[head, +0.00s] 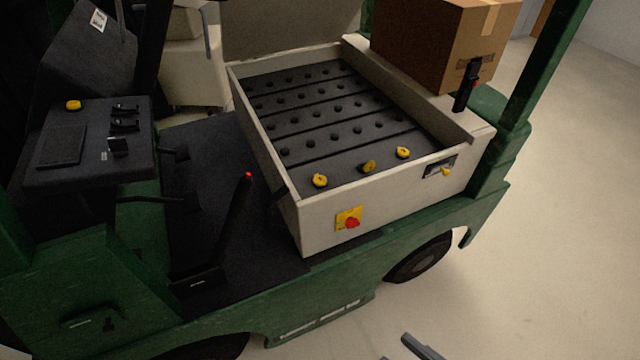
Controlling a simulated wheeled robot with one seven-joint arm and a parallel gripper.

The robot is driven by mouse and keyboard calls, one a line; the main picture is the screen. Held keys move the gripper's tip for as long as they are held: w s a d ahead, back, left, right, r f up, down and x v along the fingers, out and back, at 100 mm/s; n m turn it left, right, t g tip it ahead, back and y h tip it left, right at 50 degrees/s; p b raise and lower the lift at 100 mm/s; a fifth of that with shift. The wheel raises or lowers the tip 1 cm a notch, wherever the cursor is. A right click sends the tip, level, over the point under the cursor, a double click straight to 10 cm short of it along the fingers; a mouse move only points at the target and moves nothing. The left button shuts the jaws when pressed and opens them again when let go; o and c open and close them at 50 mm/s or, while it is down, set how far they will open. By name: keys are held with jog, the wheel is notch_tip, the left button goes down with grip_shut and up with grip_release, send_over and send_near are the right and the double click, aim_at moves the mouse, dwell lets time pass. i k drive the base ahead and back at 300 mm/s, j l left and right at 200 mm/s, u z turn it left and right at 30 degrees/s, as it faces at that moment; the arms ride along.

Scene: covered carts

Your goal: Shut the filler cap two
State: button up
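Three yellow filler caps sit in the front row of the dark battery top in the green cart. They are the left cap (319,180), the middle cap (369,166) and the right cap (403,152). The middle cap looks tipped up on edge, unlike the other two; no number is readable on any of them. My gripper (402,350) shows only as two grey fingertips at the bottom edge, apart with floor between them. It is empty, over the floor in front of the cart and well away from the caps.
The pale battery box (325,228) has raised walls, a red knob (351,222) on a yellow plate and a small yellow-handled latch (446,171). A cardboard box (440,45), black lever (468,85) and green post (545,65) stand at the right. The floor (545,270) is clear.

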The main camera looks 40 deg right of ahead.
aim_at(369, 167)
jog(key=j+z, duration=0.1)
jog(key=z, duration=0.55)
jog(key=i+j+z, duration=0.15)
jog(key=j+z, duration=0.15)
jog(key=j, duration=0.15)
jog(key=i+j+z, duration=0.1)
jog(key=j+z, duration=0.15)
jog(key=j, duration=0.2)
jog(key=i+j+z, duration=0.1)
jog(key=j+z, duration=0.2)
jog(key=j, duration=1.2)
